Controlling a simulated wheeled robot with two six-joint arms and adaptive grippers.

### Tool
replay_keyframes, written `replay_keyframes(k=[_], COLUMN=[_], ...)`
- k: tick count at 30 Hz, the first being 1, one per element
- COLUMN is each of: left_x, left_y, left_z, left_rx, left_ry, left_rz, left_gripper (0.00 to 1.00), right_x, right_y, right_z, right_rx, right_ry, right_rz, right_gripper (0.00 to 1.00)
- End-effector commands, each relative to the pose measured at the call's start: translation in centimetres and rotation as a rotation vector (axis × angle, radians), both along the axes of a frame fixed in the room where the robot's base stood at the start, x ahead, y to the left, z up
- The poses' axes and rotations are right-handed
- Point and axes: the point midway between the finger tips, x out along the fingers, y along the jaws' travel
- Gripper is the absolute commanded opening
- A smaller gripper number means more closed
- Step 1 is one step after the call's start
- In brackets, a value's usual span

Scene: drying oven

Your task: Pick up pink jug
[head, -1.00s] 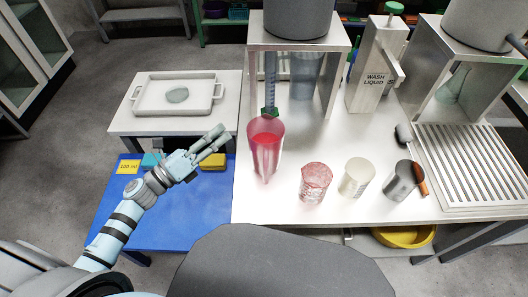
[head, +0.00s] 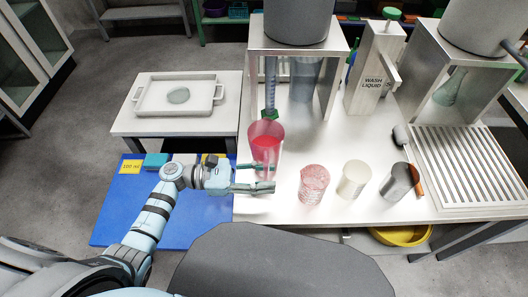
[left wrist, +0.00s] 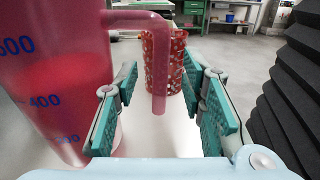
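The pink jug (head: 266,137) stands on the white table, translucent, with red liquid in it. In the left wrist view, its body with blue volume marks (left wrist: 60,85) fills the left side. Its handle (left wrist: 158,60) hangs down between the fingers. My left gripper (head: 266,177) is open beside the near side of the jug. In the left wrist view, its teal finger pads (left wrist: 160,90) stand on either side of the handle, with gaps to it. My right gripper is not in view.
A red patterned beaker (head: 313,185), a whitish beaker (head: 354,180) and a dark grey beaker (head: 399,182) stand right of the jug. A metal stand (head: 333,75) with a burette rises behind it. A white tray (head: 147,108) is on the left table.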

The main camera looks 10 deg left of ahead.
Motion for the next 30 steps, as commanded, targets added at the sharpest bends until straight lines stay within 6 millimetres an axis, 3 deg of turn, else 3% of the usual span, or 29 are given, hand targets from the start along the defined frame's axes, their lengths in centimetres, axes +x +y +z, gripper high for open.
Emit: replay_keyframes(k=[7,14,30], left_x=[0.13,0.13,0.14], left_y=[-0.56,-0.55,-0.54], left_z=[-0.05,-0.04,0.09], left_rx=[0.001,0.0,-0.002], left_ry=[0.001,0.001,-0.001], left_rz=[0.0,0.0,0.0], left_gripper=[0.37,0.0,0.0], right_x=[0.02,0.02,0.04], right_y=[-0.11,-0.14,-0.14], right_z=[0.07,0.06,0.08], right_rx=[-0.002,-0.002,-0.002], right_ry=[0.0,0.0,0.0], right_rz=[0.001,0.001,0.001], right_gripper=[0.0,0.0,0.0])
